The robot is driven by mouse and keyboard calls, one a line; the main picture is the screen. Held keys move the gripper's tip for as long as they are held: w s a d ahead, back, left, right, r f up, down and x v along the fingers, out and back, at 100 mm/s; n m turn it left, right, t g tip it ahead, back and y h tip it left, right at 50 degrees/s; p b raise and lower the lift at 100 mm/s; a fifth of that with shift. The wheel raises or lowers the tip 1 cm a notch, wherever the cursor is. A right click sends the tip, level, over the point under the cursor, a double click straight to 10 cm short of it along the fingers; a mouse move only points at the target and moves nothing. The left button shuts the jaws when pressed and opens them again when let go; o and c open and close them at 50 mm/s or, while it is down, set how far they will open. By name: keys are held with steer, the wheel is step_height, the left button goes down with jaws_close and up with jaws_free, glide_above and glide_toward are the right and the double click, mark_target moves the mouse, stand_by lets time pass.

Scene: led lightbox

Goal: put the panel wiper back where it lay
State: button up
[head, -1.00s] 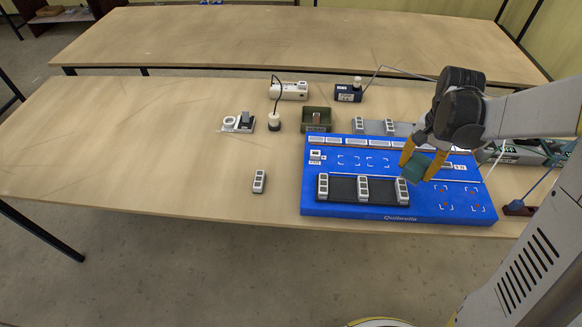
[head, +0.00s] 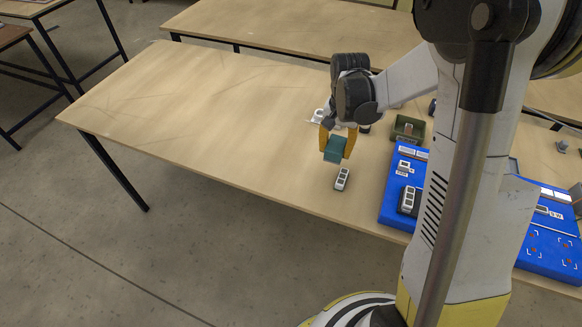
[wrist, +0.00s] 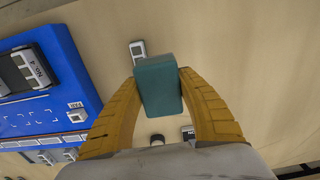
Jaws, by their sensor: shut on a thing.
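The panel wiper is a teal block (head: 335,149) between the two orange fingers of my gripper (head: 337,142). In the wrist view the teal wiper (wrist: 158,84) sits between the fingertips of my gripper (wrist: 158,90), and both fingers press on its sides. My gripper is shut on it and holds it above the table, left of the blue panel board (head: 398,170). In the head view it is just above a small grey-and-white module (head: 342,179) on the table. That module also shows beyond the wiper in the wrist view (wrist: 137,48).
The wooden table (head: 220,115) is clear to the left of my gripper. A green bin (head: 408,127) stands behind the board. A white item (head: 318,115) lies behind my gripper, partly hidden. My arm hides much of the board. A second table (head: 270,30) stands farther back.

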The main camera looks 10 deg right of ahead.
steer(key=b, duration=0.3)
glide_above(305, 170)
step_height(305, 170, down, 6)
steer(key=shift+a+r, duration=0.1)
steer(key=shift+r, duration=0.15)
steer(key=shift+f+b, duration=0.85)
steer(key=shift+f, duration=0.95)
steer(key=shift+f, duration=0.1)
steer(key=shift+f, duration=0.15)
steer(key=o, duration=1.2)
